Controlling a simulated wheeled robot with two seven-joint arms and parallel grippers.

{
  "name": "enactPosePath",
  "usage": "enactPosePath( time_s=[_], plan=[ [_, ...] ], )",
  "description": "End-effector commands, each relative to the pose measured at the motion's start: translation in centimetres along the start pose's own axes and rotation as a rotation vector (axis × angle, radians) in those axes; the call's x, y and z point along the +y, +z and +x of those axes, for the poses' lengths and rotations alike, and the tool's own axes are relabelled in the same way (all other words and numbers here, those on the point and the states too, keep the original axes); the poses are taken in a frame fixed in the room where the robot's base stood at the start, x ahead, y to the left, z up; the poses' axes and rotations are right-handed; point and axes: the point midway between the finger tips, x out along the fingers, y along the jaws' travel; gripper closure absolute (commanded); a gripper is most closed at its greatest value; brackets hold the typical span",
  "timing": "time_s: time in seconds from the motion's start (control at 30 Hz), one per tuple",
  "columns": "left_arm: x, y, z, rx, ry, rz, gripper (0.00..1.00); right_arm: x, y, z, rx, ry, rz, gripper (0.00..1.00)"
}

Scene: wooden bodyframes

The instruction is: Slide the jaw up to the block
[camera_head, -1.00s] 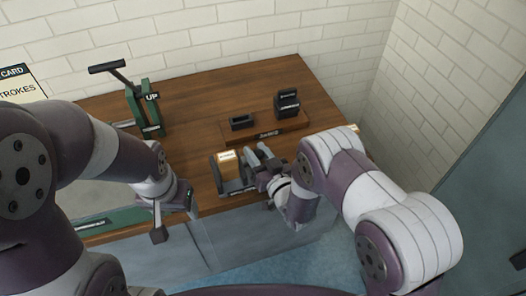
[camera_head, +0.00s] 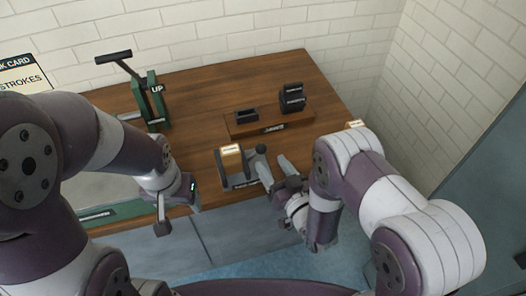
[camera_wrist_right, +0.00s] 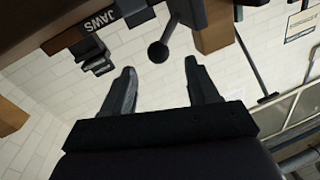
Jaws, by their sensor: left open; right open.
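A light wooden block (camera_head: 231,151) with a white label stands at the table's front edge, in a dark holder. The dark upright jaw (camera_head: 246,162) is close against the block's right side; I cannot tell whether they touch. A dark ball knob (camera_head: 262,149) sits right of the jaw and also shows in the right wrist view (camera_wrist_right: 157,52). My right gripper (camera_head: 274,162) is open, its fingertips just short of the knob, which lies between and beyond them in the wrist view. My left gripper (camera_head: 178,207) hangs over the table's front edge at left, away from the block.
A wooden tray (camera_head: 248,127) labelled JAWS holds black pieces (camera_head: 292,98) behind the block. A green press (camera_head: 150,105) marked UP stands at the back left. A green-edged plate (camera_head: 120,209) lies front left. The table's middle (camera_head: 200,100) is clear.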

Motion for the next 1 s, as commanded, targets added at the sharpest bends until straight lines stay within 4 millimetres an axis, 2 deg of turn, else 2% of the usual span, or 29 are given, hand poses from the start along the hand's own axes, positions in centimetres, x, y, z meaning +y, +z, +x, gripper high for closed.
enactPosePath(
  time_s=[0.1,0.3,0.83,0.87,0.93,0.97,1.0],
  plan=[
    [0.0,0.0,0.2,0.0,0.0,0.0,0.33,0.0,0.1,-2.7,-0.002,0.001,0.0,0.41],
    [0.0,0.0,0.3,0.0,0.0,0.0,0.33,-0.1,0.0,-5.0,-0.001,-0.001,-0.001,0.41],
    [0.0,0.0,0.3,0.0,0.0,0.0,0.33,-0.1,0.1,-5.1,-0.004,-0.001,-0.004,0.41],
    [0.0,0.0,0.3,0.0,0.0,0.0,0.33,-0.1,0.4,-5.1,-0.019,0.001,-0.006,0.41],
    [0.0,0.0,0.3,0.0,0.0,0.0,0.33,0.3,2.3,-5.3,-0.112,0.015,-0.014,0.41],
    [0.0,0.0,0.3,0.0,0.0,0.0,0.33,0.5,3.8,-5.7,-0.188,0.029,-0.018,0.41],
    [0.0,0.0,0.3,0.0,0.0,0.0,0.33,0.9,6.2,-6.6,-0.321,0.053,-0.025,0.41]
  ],
)
